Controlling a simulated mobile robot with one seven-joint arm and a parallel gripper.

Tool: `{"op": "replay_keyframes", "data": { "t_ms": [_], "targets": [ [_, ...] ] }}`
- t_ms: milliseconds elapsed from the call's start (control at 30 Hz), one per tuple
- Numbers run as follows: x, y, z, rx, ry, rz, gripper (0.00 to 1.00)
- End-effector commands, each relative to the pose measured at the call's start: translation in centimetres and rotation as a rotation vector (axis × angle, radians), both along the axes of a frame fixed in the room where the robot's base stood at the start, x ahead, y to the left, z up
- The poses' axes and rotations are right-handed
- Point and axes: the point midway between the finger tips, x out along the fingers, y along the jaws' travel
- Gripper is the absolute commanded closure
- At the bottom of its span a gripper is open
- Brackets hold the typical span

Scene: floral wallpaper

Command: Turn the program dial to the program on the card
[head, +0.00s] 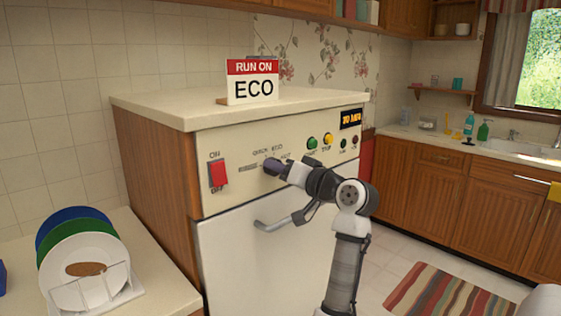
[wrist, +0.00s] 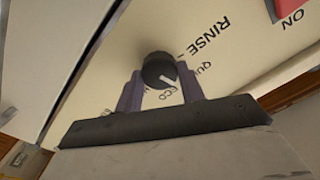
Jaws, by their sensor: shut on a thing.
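The card (head: 251,88) stands on top of the machine and reads "RUN ON ECO". The program dial (wrist: 157,68) is a dark round knob on the cream panel, with printed program names around it. My gripper (head: 277,168) is at the dial, which it largely hides in the head view. In the wrist view my gripper (wrist: 160,84) has one finger on each side of the dial and is shut on it. The dial's white mark points to the lower right there, between the partly hidden QUICK and ECO labels. RINSE is farther up to the right.
The panel also holds a red ON/OFF switch (head: 217,174), a green button (head: 312,142), a yellow button (head: 327,140) and a display (head: 350,119) that seems to read 30 MIN. A door handle (head: 284,222) juts out below the dial. A plate rack (head: 97,290) stands at left.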

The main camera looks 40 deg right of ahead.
Motion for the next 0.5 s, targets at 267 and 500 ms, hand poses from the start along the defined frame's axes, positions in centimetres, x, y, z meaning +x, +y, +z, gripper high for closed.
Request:
{"op": "replay_keyframes", "data": {
  "t_ms": [267,500],
  "targets": [
    [0.04,-0.04,0.45,0.261,0.019,-0.001,0.84],
    [-0.01,-0.11,0.39,0.454,0.032,-0.002,0.84]
  ]
}}
